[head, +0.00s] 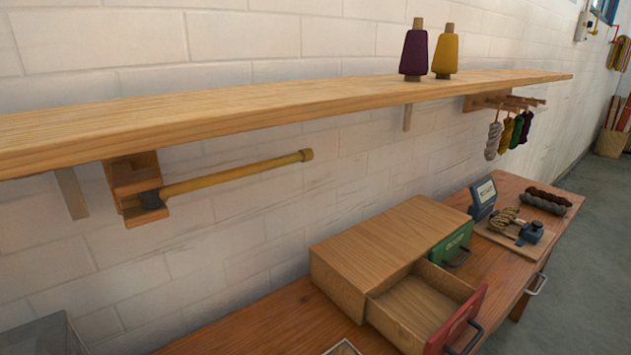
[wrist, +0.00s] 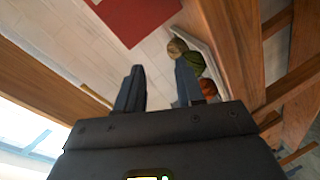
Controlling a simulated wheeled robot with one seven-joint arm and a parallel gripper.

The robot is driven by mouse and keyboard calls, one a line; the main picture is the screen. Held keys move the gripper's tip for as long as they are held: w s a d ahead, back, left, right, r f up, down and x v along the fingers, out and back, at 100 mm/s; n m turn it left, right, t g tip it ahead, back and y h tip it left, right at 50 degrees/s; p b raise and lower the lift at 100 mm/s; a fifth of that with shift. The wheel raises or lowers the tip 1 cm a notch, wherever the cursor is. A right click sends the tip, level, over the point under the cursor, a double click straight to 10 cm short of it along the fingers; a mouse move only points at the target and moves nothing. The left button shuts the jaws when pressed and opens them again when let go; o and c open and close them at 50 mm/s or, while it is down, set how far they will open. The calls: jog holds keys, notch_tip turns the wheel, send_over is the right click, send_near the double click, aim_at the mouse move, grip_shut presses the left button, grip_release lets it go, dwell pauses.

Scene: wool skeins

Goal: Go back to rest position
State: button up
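My gripper (wrist: 160,82) shows in the wrist view with its two dark fingers apart and nothing between them. It is not visible in the head view. Beyond the right finger, the wrist view shows rounded tan, green and orange-brown things (wrist: 193,62) beside a pale edge, partly hidden by that finger. In the head view, grey, yellow, green and purple skeins (head: 507,135) hang from a wooden peg rack (head: 487,103) at the right. A dark red skein and a grey one (head: 547,200) lie at the far end of the bench.
A long wooden shelf (head: 250,110) carries purple and yellow cones (head: 430,54). A yellow rod (head: 235,173) juts out below it. On the bench (head: 270,325), a wooden cabinet (head: 375,250) has its red-fronted drawer (head: 425,305) pulled out, with no contents visible. Floor (head: 600,225) is clear at right.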

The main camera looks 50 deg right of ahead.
jog(key=a+r+m+y, duration=0.1)
jog(key=a+r+m, duration=0.4)
jog(key=a, duration=0.5)
jog(key=a+r+m+y, duration=0.1)
jog(key=a+r+m, duration=0.5)
jog(key=a, duration=0.4)
jog(key=shift+s+r+m, duration=0.3)
jog(key=shift+r, duration=0.15)
